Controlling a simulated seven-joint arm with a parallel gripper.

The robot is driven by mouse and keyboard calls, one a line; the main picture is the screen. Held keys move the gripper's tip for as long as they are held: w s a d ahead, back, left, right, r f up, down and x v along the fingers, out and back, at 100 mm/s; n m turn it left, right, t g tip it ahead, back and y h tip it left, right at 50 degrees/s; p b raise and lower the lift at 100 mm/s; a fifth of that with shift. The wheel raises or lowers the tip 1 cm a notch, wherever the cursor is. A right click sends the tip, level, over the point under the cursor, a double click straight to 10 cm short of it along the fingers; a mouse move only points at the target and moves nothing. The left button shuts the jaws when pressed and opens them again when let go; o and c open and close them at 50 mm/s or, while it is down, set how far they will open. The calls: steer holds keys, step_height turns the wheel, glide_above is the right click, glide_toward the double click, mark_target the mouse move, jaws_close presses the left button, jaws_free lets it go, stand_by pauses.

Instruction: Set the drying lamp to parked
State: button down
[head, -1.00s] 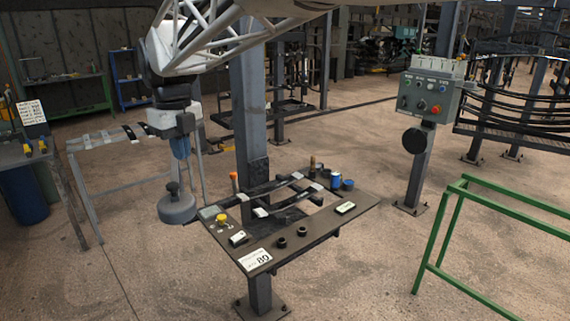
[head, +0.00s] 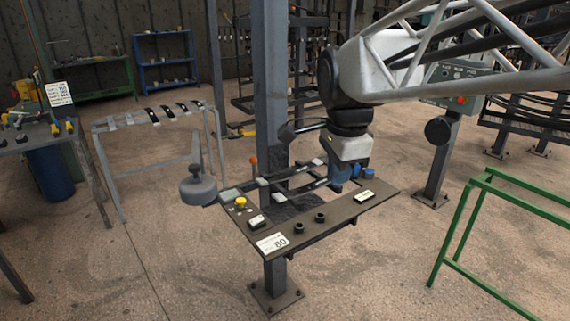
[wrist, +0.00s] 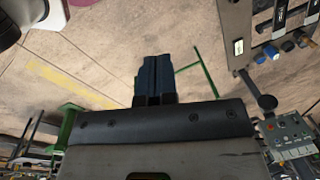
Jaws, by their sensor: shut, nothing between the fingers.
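No part is clearly marked as the drying lamp. A round grey head with a dark knob on top (head: 198,189) hangs at the left end of the rack table (head: 333,216) and may be the lamp. It sits outside the tabletop, beside the left corner. My gripper (head: 338,185) points down at the back right of the table, well away from the grey head. In the wrist view its blue fingers (wrist: 153,62) are together, with nothing between them. The grey head does not show clearly in the wrist view.
A green frame (head: 470,220) stands right.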

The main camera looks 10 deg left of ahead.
steer(key=s+d+f+n+g+y, duration=0.1)
steer(key=s+d+f+n+y, duration=0.1)
steer(key=s+d+f+n, duration=0.9)
steer(key=w+a+f+m+g+y, duration=0.2)
steer(key=w+a+m+g+y, duration=0.2)
steer(key=w+a+m+y, duration=0.9)
steer(key=w+a+y, duration=0.2)
steer(key=w+a, duration=0.6)
steer(key=a, duration=0.2)
steer(key=shift+w+g, duration=0.35)
steer(key=shift+g, duration=0.05)
steer(key=shift+a, duration=0.3)
glide_toward(199, 190)
steer(key=w+a+f, duration=0.3)
steer(key=a, duration=0.2)
steer(key=shift+f, duration=0.3)
steer(key=shift+s+a, duration=0.1)
steer(key=shift+a, duration=0.05)
